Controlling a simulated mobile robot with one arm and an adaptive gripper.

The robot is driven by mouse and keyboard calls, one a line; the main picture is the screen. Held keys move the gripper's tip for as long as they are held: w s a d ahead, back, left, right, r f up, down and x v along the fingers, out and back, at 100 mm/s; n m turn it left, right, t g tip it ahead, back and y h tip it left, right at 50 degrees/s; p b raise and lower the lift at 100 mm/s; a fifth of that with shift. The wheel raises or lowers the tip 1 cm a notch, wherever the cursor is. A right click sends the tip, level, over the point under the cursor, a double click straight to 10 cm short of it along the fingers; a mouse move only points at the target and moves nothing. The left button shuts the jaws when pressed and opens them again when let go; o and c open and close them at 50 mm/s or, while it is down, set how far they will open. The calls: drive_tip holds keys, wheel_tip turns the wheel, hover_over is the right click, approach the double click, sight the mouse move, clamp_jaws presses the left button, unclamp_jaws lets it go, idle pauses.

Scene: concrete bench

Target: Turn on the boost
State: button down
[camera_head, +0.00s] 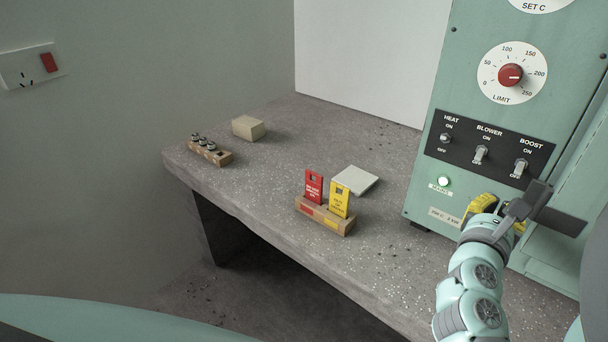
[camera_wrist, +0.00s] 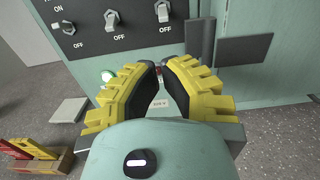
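The boost switch (camera_head: 520,168) is the rightmost of three toggles on the black panel of the green cabinet, with ON printed above and OFF below. It also shows at the top of the wrist view (camera_wrist: 162,11), where its upper end is cut off. Its lever position is hard to tell. My gripper (camera_head: 495,207) is below the panel in the head view, apart from the switch.
The heat switch (camera_head: 445,138) and blower switch (camera_head: 481,154) are left of boost. The mains lamp (camera_head: 443,182) glows green. A dark grey plate (camera_wrist: 245,49) is right of the fingers. A tag holder (camera_head: 325,217), pale slab (camera_head: 355,181) and box (camera_head: 248,128) stand on the bench.

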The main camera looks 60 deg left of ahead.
sight(509, 175)
drive_tip(key=p+x, duration=0.1)
drive_tip(key=x, duration=0.8)
drive_tip(key=shift+w, duration=0.1)
drive_tip(key=shift+r+p, duration=0.2)
drive_tip(key=shift+p, duration=0.25)
drive_tip(key=shift+r+p, duration=0.1)
drive_tip(key=shift+p, duration=0.75)
drive_tip(key=shift+s+g+p, duration=0.2)
drive_tip(key=shift+g+p, duration=0.1)
drive_tip(key=shift+p, duration=0.1)
drive_tip(key=p, duration=0.3)
drive_tip(key=g+p, duration=0.1)
drive_tip(key=p, duration=0.2)
drive_tip(key=shift+s+r+g+h+p, duration=0.2)
drive_tip(key=shift+r+g+h+p, duration=0.1)
